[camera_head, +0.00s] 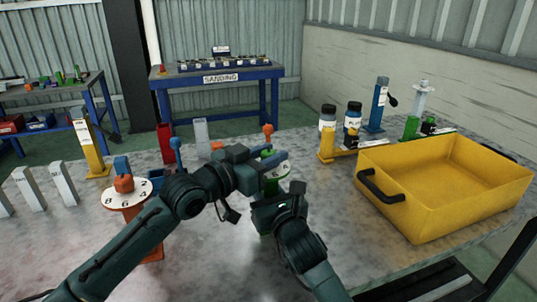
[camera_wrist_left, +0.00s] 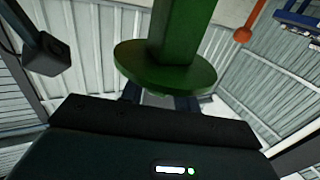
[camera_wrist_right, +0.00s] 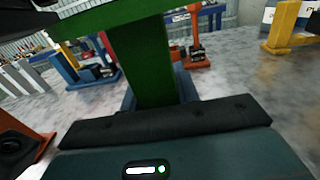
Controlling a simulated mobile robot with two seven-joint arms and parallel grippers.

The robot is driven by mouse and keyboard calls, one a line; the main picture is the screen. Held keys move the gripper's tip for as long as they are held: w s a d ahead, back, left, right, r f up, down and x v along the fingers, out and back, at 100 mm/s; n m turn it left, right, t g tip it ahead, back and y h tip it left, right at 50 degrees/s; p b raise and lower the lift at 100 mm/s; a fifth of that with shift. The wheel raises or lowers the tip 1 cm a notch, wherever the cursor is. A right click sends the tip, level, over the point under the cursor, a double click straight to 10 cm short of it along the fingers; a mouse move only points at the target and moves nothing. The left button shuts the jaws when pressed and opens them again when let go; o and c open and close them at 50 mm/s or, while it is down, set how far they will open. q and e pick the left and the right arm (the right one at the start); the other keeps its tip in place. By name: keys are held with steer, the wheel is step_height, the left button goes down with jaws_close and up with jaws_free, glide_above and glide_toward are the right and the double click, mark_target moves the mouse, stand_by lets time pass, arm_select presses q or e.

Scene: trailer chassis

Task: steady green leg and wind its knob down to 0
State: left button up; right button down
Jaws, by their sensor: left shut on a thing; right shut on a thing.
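The green leg stands on the table in the middle of the head view, largely hidden by my arms. Its pale dial (camera_head: 277,172) with a few marks and a bit of green at its top (camera_head: 267,152) show there. My left gripper (camera_head: 250,172) is at the top of the leg, shut on its knob, which is mostly hidden. The left wrist view shows the green disc (camera_wrist_left: 165,68) and post (camera_wrist_left: 183,28) beyond the fingers. My right gripper (camera_wrist_right: 157,95) is lower, shut around the green post (camera_wrist_right: 142,60), under the disc (camera_wrist_right: 85,18). The dial reading is not legible.
An orange leg with a numbered dial (camera_head: 125,194) stands close left, under my left arm. A yellow tote (camera_head: 445,190) with black handles fills the right side. Blue, yellow and green parts stand behind it. White posts (camera_head: 62,182) stand at far left.

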stand_by(0.4)
arm_select(q)
steer(key=o, duration=1)
steer(key=shift+c, duration=0.2)
steer(key=v, duration=1.2)
